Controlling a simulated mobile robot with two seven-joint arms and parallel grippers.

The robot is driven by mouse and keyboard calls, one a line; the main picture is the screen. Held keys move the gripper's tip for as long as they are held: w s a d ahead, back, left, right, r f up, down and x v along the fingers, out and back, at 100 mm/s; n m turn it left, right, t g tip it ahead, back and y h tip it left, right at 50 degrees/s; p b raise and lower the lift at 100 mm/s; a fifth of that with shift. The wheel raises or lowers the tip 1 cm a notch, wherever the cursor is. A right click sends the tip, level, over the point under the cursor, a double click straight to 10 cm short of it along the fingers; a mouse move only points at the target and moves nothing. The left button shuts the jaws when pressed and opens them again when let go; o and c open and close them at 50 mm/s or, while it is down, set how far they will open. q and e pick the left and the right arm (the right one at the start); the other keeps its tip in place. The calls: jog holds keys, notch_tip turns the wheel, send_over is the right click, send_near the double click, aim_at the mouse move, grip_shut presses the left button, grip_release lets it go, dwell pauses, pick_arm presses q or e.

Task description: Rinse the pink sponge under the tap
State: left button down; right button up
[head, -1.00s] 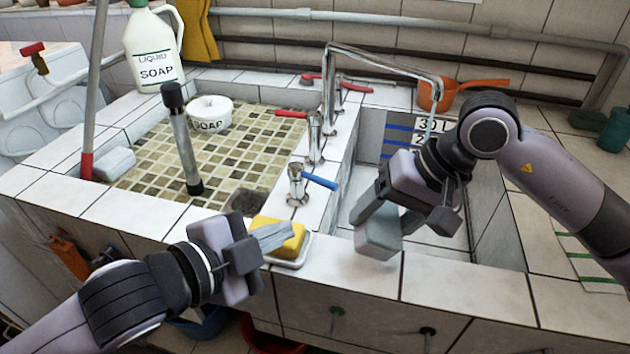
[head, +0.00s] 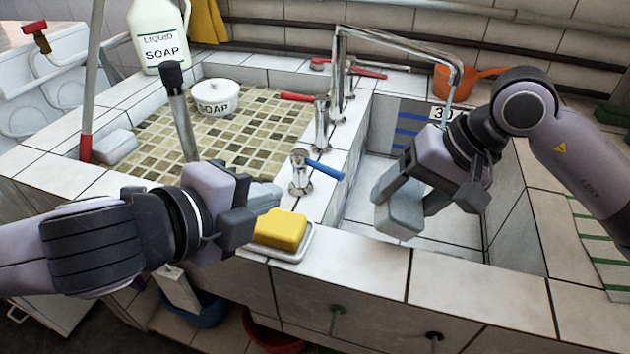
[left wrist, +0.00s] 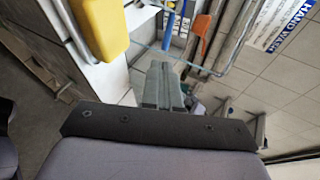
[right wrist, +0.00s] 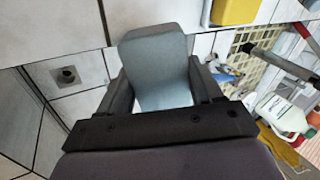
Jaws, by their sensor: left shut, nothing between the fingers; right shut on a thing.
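I see no pink sponge in any view. My right gripper (head: 405,190) is shut on a grey-blue sponge-like block (head: 400,208), which hangs over the right basin (head: 370,185) near its front rim. The block also fills the jaws in the right wrist view (right wrist: 155,62). A blue-handled valve (head: 325,170) stands on the divider. My left gripper (head: 260,193) is shut and empty, just beyond a yellow sponge (head: 280,230) lying on a white dish.
The tiled left basin (head: 245,130) holds an upright pipe (head: 183,120) and a white soap pot (head: 213,97). A soap jug (head: 160,40) stands at back left, an orange pan (head: 455,80) behind the right basin.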

pick_arm(q)
send_near(331, 169)
jog(key=w+f, duration=0.1)
jog(key=w+d+f, duration=0.1)
jog(key=w+f, duration=0.1)
jog(key=shift+d+f, duration=0.15)
jog(key=shift+d, duration=0.15)
pick_arm(e)
jog(key=shift+f, duration=0.7)
pick_arm(q)
jog(key=shift+w+d+f+b, duration=0.15)
jog(key=shift+w+d+b, duration=0.15)
jog(key=shift+w+d, duration=0.35)
jog(key=shift+a, duration=0.1)
